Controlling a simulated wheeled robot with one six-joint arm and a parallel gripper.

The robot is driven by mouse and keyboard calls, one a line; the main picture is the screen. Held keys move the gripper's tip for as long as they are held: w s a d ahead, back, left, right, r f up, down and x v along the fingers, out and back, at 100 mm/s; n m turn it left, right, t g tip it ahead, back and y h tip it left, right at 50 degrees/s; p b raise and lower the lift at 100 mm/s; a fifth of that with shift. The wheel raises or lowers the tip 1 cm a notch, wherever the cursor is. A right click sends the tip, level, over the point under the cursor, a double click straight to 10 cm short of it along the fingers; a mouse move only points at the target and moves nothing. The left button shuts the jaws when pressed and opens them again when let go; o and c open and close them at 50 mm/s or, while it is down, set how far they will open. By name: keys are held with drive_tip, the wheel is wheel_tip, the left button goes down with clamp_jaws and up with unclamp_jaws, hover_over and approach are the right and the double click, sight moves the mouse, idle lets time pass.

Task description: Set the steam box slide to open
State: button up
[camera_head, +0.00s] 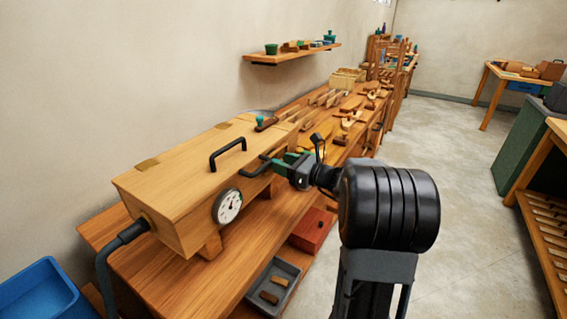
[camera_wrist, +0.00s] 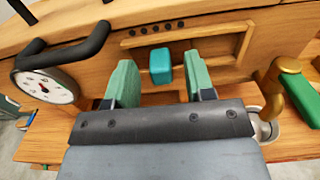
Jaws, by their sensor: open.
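The steam box (camera_head: 185,190) is a long wooden box on the bench, with a round dial gauge (camera_head: 228,206) and black handles. My gripper (camera_head: 285,163) is at the front face near its right end. In the wrist view, a teal knob (camera_wrist: 160,66) sits in a wooden-framed recess on that face, which appears to be the slide. My gripper's green fingers (camera_wrist: 160,82) are open on either side of the knob, with gaps showing on both sides. A row of small dark marks (camera_wrist: 155,28) lies above the knob. The head view hides the knob behind my gripper.
A black handle (camera_wrist: 65,45) stands out left of my fingers. A brass fitting with a green grip (camera_wrist: 298,95) is close on the right. A red box (camera_head: 312,230) and grey tray (camera_head: 274,284) lie below. The floor (camera_head: 455,200) at right is clear.

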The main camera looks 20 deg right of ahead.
drive_tip(key=shift+w+a, duration=0.25)
drive_tip(key=shift+w, duration=0.1)
drive_tip(key=shift+c, duration=0.5)
clamp_jaws()
